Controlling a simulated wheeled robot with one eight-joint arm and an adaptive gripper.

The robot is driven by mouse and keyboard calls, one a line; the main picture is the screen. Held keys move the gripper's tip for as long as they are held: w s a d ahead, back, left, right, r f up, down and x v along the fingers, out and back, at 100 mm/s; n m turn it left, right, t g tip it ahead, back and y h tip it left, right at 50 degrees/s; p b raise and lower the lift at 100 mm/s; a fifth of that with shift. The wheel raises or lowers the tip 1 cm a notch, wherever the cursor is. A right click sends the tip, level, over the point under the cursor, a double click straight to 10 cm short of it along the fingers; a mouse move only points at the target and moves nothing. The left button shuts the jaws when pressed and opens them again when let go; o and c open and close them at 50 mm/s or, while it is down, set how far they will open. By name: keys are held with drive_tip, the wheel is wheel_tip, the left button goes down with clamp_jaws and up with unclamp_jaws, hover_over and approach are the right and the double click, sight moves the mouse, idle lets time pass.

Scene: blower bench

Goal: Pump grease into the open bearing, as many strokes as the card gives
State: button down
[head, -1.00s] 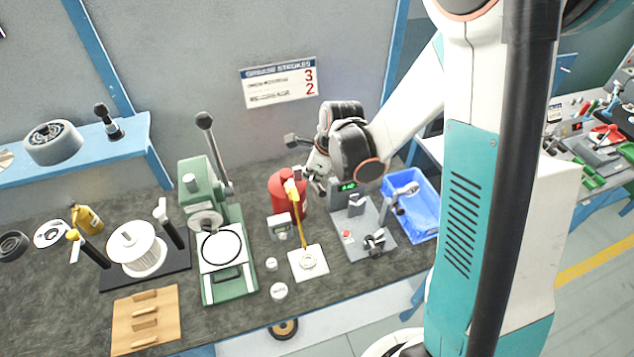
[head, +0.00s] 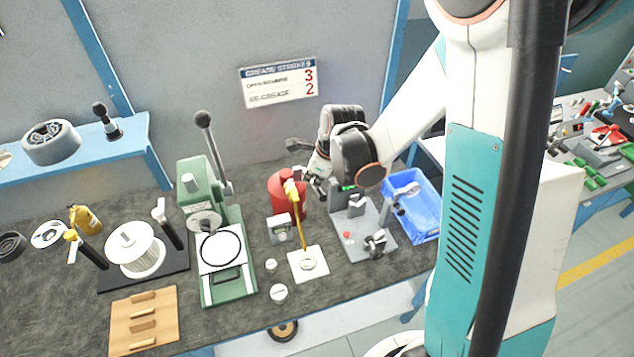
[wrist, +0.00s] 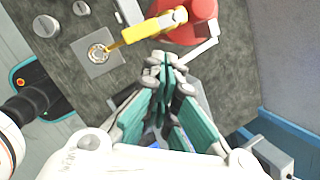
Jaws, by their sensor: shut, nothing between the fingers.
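The open bearing (head: 308,264) lies flat on a white pad (head: 296,273); the wrist view also shows it (wrist: 98,52) at upper left. The red grease pump (head: 278,186) stands behind the pad. Its yellow head and thin spout (head: 299,212) reach down to the bearing; the wrist view also shows the yellow part (wrist: 150,28). A pale bent lever (wrist: 207,48) runs beside the pump in the wrist view. The card (head: 280,81) on the wall reads open bearing 3, re-grease 2. My gripper (wrist: 165,72) is shut and empty, just right of the pump.
A grey fixture (head: 362,235) and a blue bin (head: 413,210) are to the right. A green press (head: 222,250) stands left.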

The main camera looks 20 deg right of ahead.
sight(317, 191)
drive_tip(key=shift+s+f+b, duration=0.35)
drive_tip(key=shift+f+b, duration=0.35)
drive_tip(key=shift+s+f+b, duration=0.35)
drive_tip(key=shift+f+b, duration=0.35)
drive_tip(key=shift+f, duration=0.05)
drive_tip(key=shift+s+f+b, duration=0.35)
drive_tip(key=shift+f+b, duration=0.35)
idle(2.3)
idle(0.5)
drive_tip(key=shift+w+r+p, duration=0.55)
drive_tip(key=shift+r+p, duration=0.2)
drive_tip(key=shift+r, duration=0.4)
drive_tip(key=shift+w+r+p, duration=0.6)
drive_tip(key=shift+r+p, duration=0.1)
drive_tip(key=shift+r, duration=0.5)
drive_tip(key=shift+w+r+p, duration=0.55)
drive_tip(key=shift+r+p, duration=0.2)
drive_tip(key=shift+r, duration=0.4)
drive_tip(key=shift+w+r+p, duration=0.35)
drive_tip(key=shift+r+p, duration=0.1)
drive_tip(key=shift+r, duration=0.3)
drive_tip(key=shift+w+r+p, duration=0.35)
drive_tip(key=shift+r+p, duration=0.1)
drive_tip(key=shift+r, duration=0.3)
drive_tip(key=shift+w+r+p, duration=0.35)
drive_tip(key=shift+r+p, duration=0.1)
drive_tip(key=shift+r, duration=0.3)
